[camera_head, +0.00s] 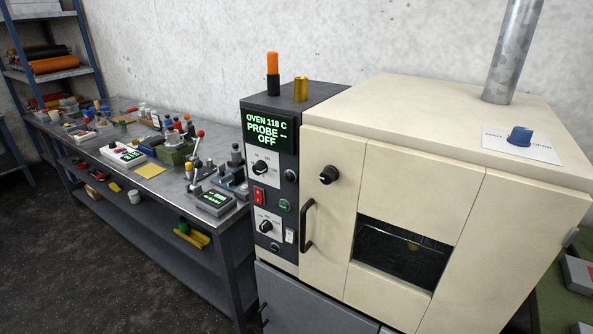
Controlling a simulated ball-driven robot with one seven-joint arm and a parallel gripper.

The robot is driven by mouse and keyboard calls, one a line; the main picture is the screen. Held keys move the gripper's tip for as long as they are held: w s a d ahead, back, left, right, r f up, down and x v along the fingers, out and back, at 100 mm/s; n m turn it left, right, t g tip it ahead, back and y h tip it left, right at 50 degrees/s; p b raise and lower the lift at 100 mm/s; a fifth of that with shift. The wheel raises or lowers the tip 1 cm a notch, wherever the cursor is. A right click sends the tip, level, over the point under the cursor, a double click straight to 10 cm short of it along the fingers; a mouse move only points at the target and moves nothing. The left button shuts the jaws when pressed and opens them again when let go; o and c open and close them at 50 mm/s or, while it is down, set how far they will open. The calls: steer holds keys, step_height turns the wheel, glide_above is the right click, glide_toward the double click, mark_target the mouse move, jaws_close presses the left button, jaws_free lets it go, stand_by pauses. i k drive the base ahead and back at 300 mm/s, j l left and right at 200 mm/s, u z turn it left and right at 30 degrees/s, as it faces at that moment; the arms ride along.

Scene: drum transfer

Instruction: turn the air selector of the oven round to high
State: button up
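The cream oven (405,190) fills the right half, with a dark control panel (252,185) on its left side. The panel has an upper black rotary knob (260,167) on a white plate and a lower black rotary knob (265,227) on another white plate. Their printing is too small to read, so I cannot tell which is the air selector or its setting. A black knob (328,175) also sits on the cream front. The display (268,133) reads OVEN 118 C, PROBE --, OFF. My gripper is not in view.
A red switch (259,196) and a white switch (290,236) are beside the knobs. A black door handle (307,226) stands out nearby. A metal bench (100,160) crowded with tools runs left. Dark floor in front of the bench is clear.

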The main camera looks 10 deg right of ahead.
mark_target(266, 225)
steer(key=i+l+u, duration=0.1)
steer(key=i, duration=0.15)
steer(key=i+j+u, duration=0.25)
steer(key=i, duration=0.25)
steer(key=i+j+u, duration=0.25)
steer(key=i+j, duration=0.15)
steer(key=i, duration=0.15)
steer(key=i+j+u, duration=0.1)
steer(key=j, duration=0.35)
steer(key=i+u, duration=0.05)
